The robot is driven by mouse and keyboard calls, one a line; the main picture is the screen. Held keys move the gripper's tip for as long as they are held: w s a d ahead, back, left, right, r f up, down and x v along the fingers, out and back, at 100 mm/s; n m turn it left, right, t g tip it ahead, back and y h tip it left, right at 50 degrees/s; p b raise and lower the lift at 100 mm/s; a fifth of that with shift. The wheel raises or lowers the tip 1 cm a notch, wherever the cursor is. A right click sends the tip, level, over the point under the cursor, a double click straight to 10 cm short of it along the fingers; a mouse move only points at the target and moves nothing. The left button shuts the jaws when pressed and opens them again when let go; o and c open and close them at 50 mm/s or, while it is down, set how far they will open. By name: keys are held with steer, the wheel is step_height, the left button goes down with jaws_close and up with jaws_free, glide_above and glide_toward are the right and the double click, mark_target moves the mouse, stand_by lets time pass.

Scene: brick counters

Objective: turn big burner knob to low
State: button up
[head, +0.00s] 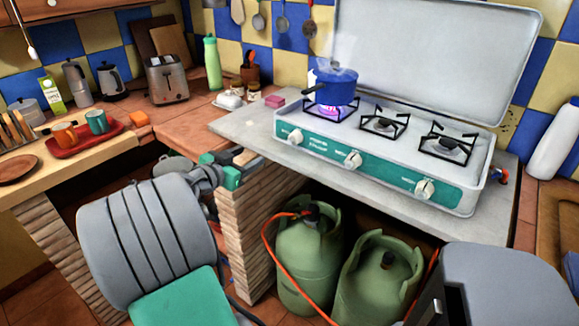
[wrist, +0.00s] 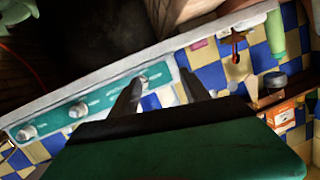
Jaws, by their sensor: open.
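The white stove (head: 385,165) has a teal front strip with three white knobs: left (head: 296,137), middle (head: 353,160) and right (head: 425,189). The left burner (head: 338,112) shows a violet-blue flame under a blue pot (head: 336,88). I cannot tell which knob is the big burner's. My gripper (head: 238,166) is open and empty, left of the stove front and apart from the knobs. In the wrist view, my gripper (wrist: 161,78) has its dark fingers spread. The left knob (wrist: 143,82) appears near one fingertip, and the other two knobs lie farther left.
Green gas bottles (head: 308,262) with an orange hose stand below the counter. A brick pillar (head: 255,225) is under the grey slab. A pink sponge (head: 274,101) lies left of the stove. The space before the knobs looks clear.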

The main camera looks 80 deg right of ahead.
mark_target(290, 142)
steer(key=s+d+g, duration=0.1)
steer(key=s, duration=0.1)
steer(key=s+d+m+g+h, duration=0.1)
steer(key=s+d, duration=0.1)
steer(key=s, duration=0.1)
steer(key=s+d+m+g, duration=0.1)
steer(key=s, duration=0.1)
steer(key=shift+s+d+r+h, duration=0.15)
steer(key=shift+r+h, duration=0.15)
steer(key=shift+r, duration=0.05)
steer(key=x, duration=0.6)
steer(key=shift+s+d, duration=0.15)
steer(key=shift+d, duration=0.05)
jaws_close()
